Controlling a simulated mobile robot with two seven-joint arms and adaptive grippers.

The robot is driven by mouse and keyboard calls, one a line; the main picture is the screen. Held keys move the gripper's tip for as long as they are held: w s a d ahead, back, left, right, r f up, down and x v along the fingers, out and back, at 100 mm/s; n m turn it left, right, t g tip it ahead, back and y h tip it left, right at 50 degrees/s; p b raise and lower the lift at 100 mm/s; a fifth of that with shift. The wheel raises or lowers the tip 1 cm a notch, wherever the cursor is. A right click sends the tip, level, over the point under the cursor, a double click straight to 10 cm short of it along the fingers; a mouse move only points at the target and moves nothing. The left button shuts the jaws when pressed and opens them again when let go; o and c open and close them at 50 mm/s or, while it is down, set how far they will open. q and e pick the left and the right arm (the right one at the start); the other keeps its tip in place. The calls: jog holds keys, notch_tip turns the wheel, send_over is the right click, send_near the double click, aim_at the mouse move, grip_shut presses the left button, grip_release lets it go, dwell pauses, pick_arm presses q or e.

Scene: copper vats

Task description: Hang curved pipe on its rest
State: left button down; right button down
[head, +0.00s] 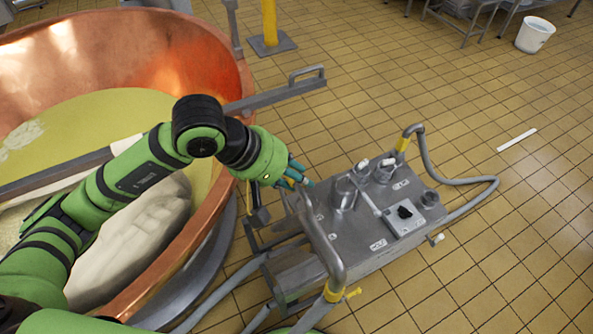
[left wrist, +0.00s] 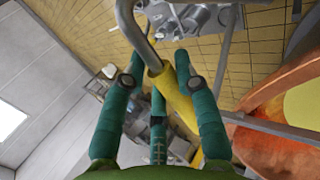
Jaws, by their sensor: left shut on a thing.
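The curved pipe (head: 325,245) is a bent grey steel tube beside the grey pump unit (head: 375,215). My left gripper (head: 298,180) is at its upper end, between the copper vat and the pump unit. In the left wrist view the gripper (left wrist: 168,75) has its teal fingers shut around the pipe's yellow sleeve (left wrist: 178,103). The bare steel of the pipe (left wrist: 127,20) bends away beyond the fingertips. In the head view the fingers hide most of the held end. I cannot tell which part is the pipe's rest. My right gripper is not in view.
The copper vat (head: 222,60), holding yellowish liquid, fills the left, with a grey bar (head: 275,97) across its rim. A grey hose (head: 465,181) loops at the pump's right. A yellow post (head: 269,22) stands behind.

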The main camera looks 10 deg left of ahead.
pick_arm(q)
jog(key=w+f+b, duration=0.1)
jog(key=f+b, duration=0.1)
jog(key=f, duration=0.2)
jog(key=w+a+f+b, duration=0.1)
jog(key=f+b, duration=0.1)
jog(key=f, duration=0.2)
jog(key=w+f+b, duration=0.1)
jog(key=f+b, duration=0.1)
jog(key=f, duration=0.3)
jog(key=shift+a, duration=0.4)
jog(key=shift+w+a+f+b, duration=0.35)
jog(key=shift+f+b, duration=0.65)
jog(key=shift+f, duration=0.75)
jog(key=shift+w+a+f+b, duration=0.2)
jog(key=shift+w+f+b, duration=0.2)
jog(key=shift+f+b, duration=0.95)
jog(key=shift+w+a+f+b, duration=0.25)
jog(key=shift+w+f+b, duration=0.25)
jog(key=shift+f, duration=1.65)
jog(key=shift+s, duration=0.1)
